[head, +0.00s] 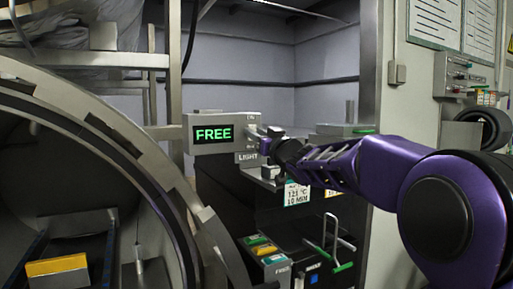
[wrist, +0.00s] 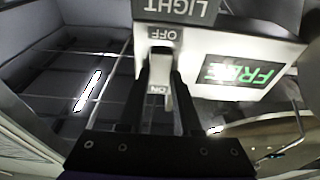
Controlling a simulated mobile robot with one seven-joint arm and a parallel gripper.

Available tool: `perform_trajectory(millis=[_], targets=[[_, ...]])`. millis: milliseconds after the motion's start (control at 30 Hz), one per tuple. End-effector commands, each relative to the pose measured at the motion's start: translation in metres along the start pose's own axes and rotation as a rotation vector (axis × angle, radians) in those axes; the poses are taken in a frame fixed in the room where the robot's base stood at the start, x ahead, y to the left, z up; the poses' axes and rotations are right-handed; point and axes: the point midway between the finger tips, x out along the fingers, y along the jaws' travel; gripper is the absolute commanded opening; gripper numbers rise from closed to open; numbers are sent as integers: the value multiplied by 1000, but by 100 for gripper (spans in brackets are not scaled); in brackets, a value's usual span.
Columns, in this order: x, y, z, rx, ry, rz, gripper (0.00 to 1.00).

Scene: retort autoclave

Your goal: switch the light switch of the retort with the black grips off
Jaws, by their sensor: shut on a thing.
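The light switch sits on the side of a grey box with a lit green FREE sign (head: 213,133), above a LIGHT label (head: 247,157). In the wrist view the picture is inverted: the OFF label (wrist: 164,36) is near the LIGHT plate (wrist: 178,9), and the ON label (wrist: 157,89) is at the other end. My gripper (wrist: 162,82) is at the switch, its dark fingers shut on the pale switch lever (wrist: 163,68). Which way the lever is set cannot be told. In the head view my gripper (head: 268,133) hides most of the switch.
A large round retort opening (head: 170,190) with dark blocks on its rim stands at left. Below the sign are dark cabinets, coloured buttons (head: 262,247) and a green-tipped handle (head: 342,266). A metal post (head: 369,70) and a wall control box (head: 458,75) are at right.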

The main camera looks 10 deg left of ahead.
Motion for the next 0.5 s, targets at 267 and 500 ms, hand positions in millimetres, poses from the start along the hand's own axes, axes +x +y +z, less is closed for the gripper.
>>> perform_trajectory(millis=[267,500], targets=[[0,-2,5,3,155,-6,0],[-1,-1,4,0,189,0,0]])
